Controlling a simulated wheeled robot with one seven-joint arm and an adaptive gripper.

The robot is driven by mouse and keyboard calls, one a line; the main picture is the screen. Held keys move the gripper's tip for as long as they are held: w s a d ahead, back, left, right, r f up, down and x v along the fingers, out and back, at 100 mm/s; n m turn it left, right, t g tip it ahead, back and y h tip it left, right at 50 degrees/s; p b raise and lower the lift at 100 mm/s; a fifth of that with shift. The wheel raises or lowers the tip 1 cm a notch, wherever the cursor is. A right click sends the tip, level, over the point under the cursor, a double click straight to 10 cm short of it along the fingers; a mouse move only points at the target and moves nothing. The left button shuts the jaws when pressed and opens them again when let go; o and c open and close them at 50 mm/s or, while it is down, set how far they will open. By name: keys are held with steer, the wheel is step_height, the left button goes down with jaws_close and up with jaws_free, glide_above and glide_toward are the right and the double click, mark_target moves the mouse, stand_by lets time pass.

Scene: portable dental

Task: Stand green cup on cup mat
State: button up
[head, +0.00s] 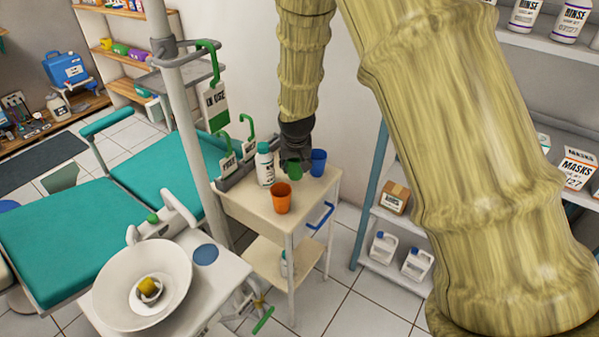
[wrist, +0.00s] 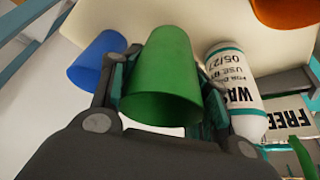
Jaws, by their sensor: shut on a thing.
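The green cup (head: 294,170) is at the back of the small cream cart, between a white bottle and a blue cup. My gripper (head: 295,158) reaches down to it from above and is shut on it. In the wrist view the green cup (wrist: 165,80) sits between the two fingers, its open rim toward the camera. I cannot tell whether the cup touches the cart top. A round blue mat (head: 205,254), likely the cup mat, lies bare on the white surface beside the basin at the lower left.
The blue cup (head: 318,162), orange cup (head: 281,198) and white bottle (head: 265,165) stand close around my gripper on the cart (head: 240,203). A white pole (head: 185,120) rises between the cart and the teal chair. A white basin (head: 143,287) stands left of the round mat.

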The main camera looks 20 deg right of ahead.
mark_target(295, 173)
steer(key=shift+f, duration=2.05)
steer(key=shift+f, duration=0.1)
steer(key=o, duration=0.5)
